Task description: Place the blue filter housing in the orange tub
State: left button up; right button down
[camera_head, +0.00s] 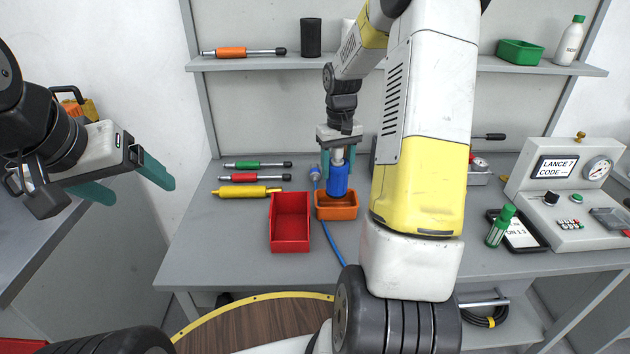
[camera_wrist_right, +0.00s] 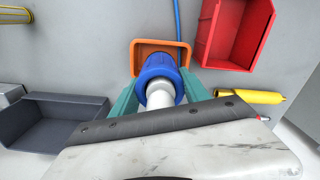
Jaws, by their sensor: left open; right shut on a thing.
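The blue filter housing (camera_head: 338,180) is a blue cylinder with a white top, held upright over the orange tub (camera_head: 337,212). My right gripper (camera_head: 338,168) is shut on it, with teal fingers on both sides. In the right wrist view the blue filter housing (camera_wrist_right: 160,70) covers part of the orange tub (camera_wrist_right: 178,48). Whether its lower end is inside the tub or just above it, I cannot tell. My left gripper (camera_head: 132,186) is open and empty at the left, away from the bench.
A red tub (camera_head: 290,222) stands just left of the orange tub. Red, green and yellow (camera_head: 246,191) tools lie behind it. A blue hose (camera_head: 332,243) runs along the bench. A dark grey bin (camera_wrist_right: 50,122) shows in the wrist view. A console (camera_head: 575,205) stands at right.

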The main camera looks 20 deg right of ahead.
aim_at(338, 158)
jog(key=shift+f, duration=3.4)
jog(key=c, duration=0.6)
grip_release()
jog(key=shift+f, duration=0.15)
jog(key=shift+o, duration=0.2)
notch_tip(338, 158, up, 12)
jog(key=s+a+r+t, duration=0.2)
jog(key=s+a+r, duration=0.2)
jog(key=s, duration=0.3)
jog(key=s+a+r+t+y, duration=0.1)
jog(key=s+a+r, duration=0.3)
jog(key=s, duration=0.4)
jog(key=s+a+r+t+y, duration=0.1)
jog(key=s+a+r+t, duration=0.2)
jog(key=s+r, duration=0.3)
jog(key=shift+s+a, duration=0.85)
jog(key=shift+s, duration=0.15)
